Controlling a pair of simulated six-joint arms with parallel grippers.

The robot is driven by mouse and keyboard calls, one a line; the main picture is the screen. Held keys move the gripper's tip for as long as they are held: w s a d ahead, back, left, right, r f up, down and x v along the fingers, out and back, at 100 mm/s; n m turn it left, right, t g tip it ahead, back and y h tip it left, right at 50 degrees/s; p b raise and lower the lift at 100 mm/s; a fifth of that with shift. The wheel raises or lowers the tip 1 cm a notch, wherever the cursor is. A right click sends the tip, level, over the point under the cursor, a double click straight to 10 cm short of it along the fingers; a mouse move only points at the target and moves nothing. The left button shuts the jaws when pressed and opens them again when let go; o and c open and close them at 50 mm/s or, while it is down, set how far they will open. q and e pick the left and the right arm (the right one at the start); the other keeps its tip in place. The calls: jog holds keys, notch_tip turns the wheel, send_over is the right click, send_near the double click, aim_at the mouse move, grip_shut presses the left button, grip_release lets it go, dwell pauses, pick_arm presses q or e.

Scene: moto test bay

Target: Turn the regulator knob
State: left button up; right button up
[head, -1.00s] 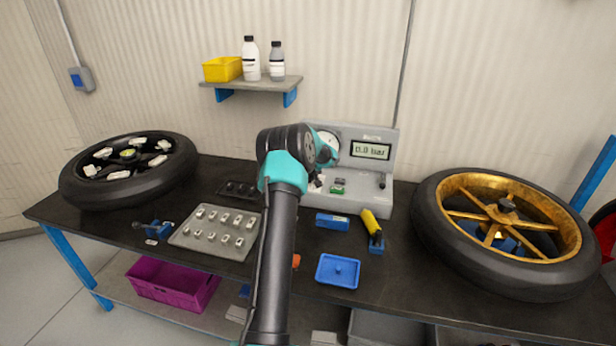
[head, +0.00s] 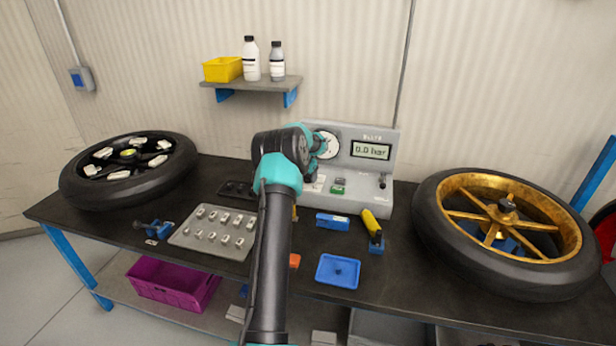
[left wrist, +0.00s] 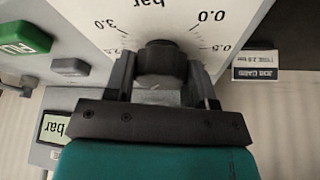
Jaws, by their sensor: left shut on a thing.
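The grey regulator panel (head: 345,192) stands at the back of the bench, with a round white dial (head: 331,146) and a display (head: 371,151) reading 0.0 bar. In the left wrist view the dark regulator knob (left wrist: 158,57) sits in front of the dial face, which shows upside down. My left gripper (left wrist: 161,72) is shut on the knob, one finger on each side. In the head view my left wrist and hand hide the knob and the fingertips. My right gripper is not in view.
A green button (head: 338,190) and a small lever (head: 382,181) are on the panel. A blue block (head: 332,220), a yellow-handled tool (head: 371,223) and a blue tray (head: 338,271) lie in front.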

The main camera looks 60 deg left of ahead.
pick_arm(q)
jog(key=m+h, duration=0.2)
jog(key=m, duration=0.4)
jog(key=m+h, duration=0.2)
jog(key=m, duration=0.3)
jog(key=shift+m, duration=0.3)
jog(key=shift+h, duration=0.3)
jog(key=o, duration=0.9)
jog(key=shift+o, duration=0.2)
jog(key=shift+g, duration=0.3)
